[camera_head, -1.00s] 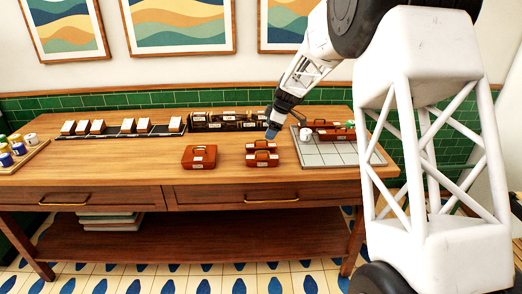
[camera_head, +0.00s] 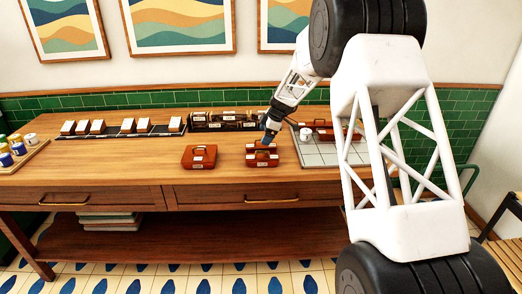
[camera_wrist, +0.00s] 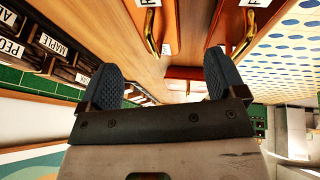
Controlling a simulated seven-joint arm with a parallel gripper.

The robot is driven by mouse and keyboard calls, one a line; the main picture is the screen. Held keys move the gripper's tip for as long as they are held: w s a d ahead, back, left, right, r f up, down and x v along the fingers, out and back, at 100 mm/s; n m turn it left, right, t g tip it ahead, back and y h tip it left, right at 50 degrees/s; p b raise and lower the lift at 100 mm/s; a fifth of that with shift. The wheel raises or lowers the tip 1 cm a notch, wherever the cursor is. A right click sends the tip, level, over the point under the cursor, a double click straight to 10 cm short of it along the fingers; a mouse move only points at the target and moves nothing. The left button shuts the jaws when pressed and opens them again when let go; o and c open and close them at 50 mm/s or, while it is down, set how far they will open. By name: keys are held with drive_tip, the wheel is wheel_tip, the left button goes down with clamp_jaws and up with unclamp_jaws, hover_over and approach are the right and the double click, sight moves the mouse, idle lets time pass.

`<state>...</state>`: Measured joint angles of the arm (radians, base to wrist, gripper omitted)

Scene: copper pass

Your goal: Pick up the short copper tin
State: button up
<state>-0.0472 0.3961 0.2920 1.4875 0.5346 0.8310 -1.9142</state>
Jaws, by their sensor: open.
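Several copper tins with handles and pale labels are on the wooden table. In the head view one stands alone at left (camera_head: 199,157). Two more stand close together, a rear tin (camera_head: 257,147) and a front tin (camera_head: 262,161). I cannot tell for sure which is the short one. My gripper (camera_head: 267,142) is at the rear tin of the pair, partly covering it; contact is unclear. In the wrist view my gripper (camera_wrist: 163,78) is open, with nothing between its fingers. Brass handles and cut-off labels show at that view's top edge.
A dark rack of labelled boxes (camera_head: 228,120) and a row of white-topped boxes (camera_head: 128,127) line the table's back. A gridded tray (camera_head: 318,155) on the right holds tins and a white jar. A jar tray (camera_head: 30,155) is at far left. The front left tabletop is clear.

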sight(259, 145)
drive_tip(key=shift+w+a+f, duration=0.15)
drive_tip(key=shift+a+f, duration=0.1)
drive_tip(key=shift+f, duration=0.4)
drive_tip(key=shift+f, duration=0.1)
drive_tip(key=shift+x, duration=2.55)
drive_tip(key=c, duration=1.3)
drive_tip(key=shift+r, duration=5.1)
